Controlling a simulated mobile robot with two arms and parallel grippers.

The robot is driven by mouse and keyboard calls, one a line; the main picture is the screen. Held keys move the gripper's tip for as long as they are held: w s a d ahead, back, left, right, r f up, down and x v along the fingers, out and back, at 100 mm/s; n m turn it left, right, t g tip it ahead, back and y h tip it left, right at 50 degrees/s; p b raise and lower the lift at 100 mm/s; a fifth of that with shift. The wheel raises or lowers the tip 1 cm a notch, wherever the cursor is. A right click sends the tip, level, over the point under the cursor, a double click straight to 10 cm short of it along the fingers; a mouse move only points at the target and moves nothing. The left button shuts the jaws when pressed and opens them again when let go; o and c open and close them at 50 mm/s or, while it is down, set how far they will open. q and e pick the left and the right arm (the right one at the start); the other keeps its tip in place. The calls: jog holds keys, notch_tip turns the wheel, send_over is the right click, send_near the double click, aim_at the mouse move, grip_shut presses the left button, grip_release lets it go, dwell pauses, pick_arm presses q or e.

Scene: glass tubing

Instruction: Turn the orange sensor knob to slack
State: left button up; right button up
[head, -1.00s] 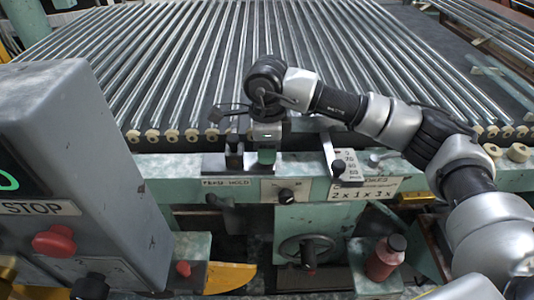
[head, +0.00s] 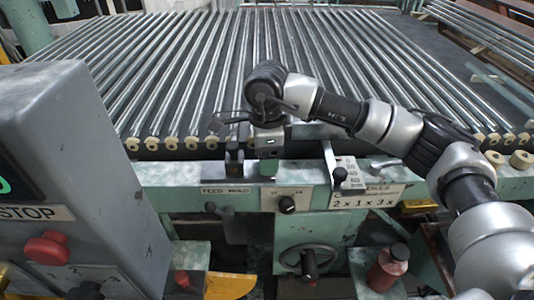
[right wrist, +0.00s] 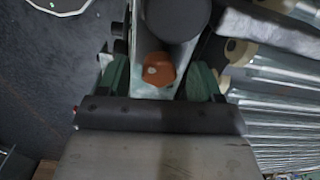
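The orange sensor knob (right wrist: 158,70) shows in the right wrist view, between the two green fingers of my right gripper (right wrist: 162,78). A gap shows on each side of the knob, so the gripper looks open around it, not clamped. A dark cylinder stands just beyond the knob. In the head view my right gripper (head: 267,142) points down at the machine's front rail, above the feed-hold label. The knob is hidden there behind my wrist and gripper. My left gripper is out of view.
Glass tubes (head: 250,60) lie in rows behind the rail. A grey control box (head: 70,130) with a red stop button (head: 47,248) stands at left. A black selector knob (head: 287,204), a handwheel (head: 308,262), a lever (head: 338,176) and a red bottle (head: 388,268) are in front.

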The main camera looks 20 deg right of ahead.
notch_tip(320, 180, up, 11)
jog(key=shift+f, duration=0.15)
dwell(0.5)
dwell(0.4)
